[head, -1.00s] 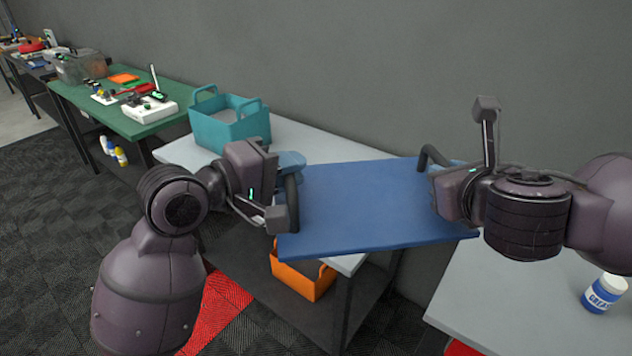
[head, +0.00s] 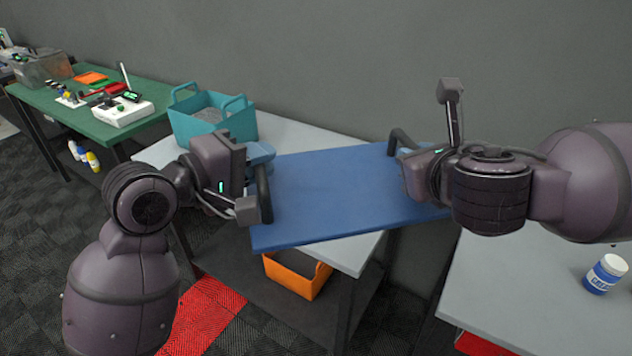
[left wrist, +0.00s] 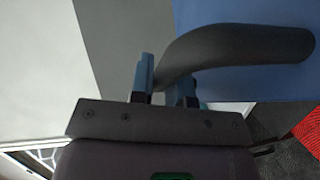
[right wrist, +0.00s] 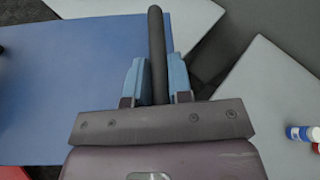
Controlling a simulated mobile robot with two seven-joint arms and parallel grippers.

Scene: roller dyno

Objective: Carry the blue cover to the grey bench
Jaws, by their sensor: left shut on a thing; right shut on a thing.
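The blue cover (head: 335,195) is a flat panel with a dark bar handle at each end. It spans over the right part of a grey bench (head: 295,133) in the head view. My left gripper (head: 257,184) is shut on the left handle, which also shows between its fingers in the left wrist view (left wrist: 240,44). My right gripper (head: 404,160) is shut on the right handle, seen between its fingers in the right wrist view (right wrist: 157,50). The cover looks nearly level. I cannot tell how far it is above the bench top.
A teal basket (head: 213,122) and a partly hidden light blue thing (head: 262,152) stand on this bench. An orange bin (head: 297,275) is on its lower shelf. Another grey bench (head: 530,285) at right holds a white-capped blue jar (head: 606,274). A cluttered green bench (head: 85,122) stands far left.

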